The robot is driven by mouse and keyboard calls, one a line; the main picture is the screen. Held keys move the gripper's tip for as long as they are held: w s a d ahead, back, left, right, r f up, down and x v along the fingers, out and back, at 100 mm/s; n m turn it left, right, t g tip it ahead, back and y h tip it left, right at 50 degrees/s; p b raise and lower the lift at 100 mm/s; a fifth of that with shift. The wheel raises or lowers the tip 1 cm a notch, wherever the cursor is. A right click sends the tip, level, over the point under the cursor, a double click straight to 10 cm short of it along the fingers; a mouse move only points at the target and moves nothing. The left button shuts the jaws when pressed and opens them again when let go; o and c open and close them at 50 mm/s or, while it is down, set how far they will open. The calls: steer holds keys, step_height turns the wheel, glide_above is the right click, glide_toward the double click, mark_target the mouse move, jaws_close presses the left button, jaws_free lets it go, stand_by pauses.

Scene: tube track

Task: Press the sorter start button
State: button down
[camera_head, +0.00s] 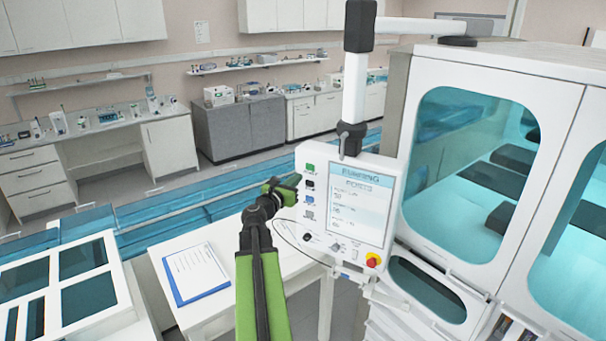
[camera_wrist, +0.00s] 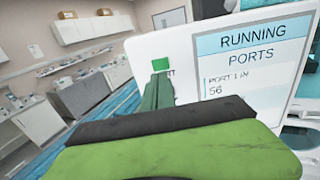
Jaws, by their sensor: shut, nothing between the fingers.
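The control panel (camera_head: 345,248) is a white upright board with a lit screen (camera_head: 357,200) reading RUNNING and PORTS. At its upper left is a green square button (camera_head: 310,167), with black, blue and grey buttons below it. The green button also shows in the wrist view (camera_wrist: 160,64), its label partly hidden behind my finger. My gripper (camera_head: 294,181) is shut and empty at the panel's left edge, near the green and black buttons. In the wrist view my fingertips (camera_wrist: 157,82) appear just below the green button. I cannot tell whether they touch the panel.
A red and yellow knob (camera_head: 373,260) sits at the panel's lower right. A white cabinet (camera_head: 510,65) with teal windows stands to the right. A blue clipboard (camera_head: 188,277) lies on the white table (camera_head: 225,237) below my arm. Open space lies left of the panel.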

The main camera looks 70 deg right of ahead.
steer(key=a, duration=0.6)
steer(key=shift+w, duration=0.4)
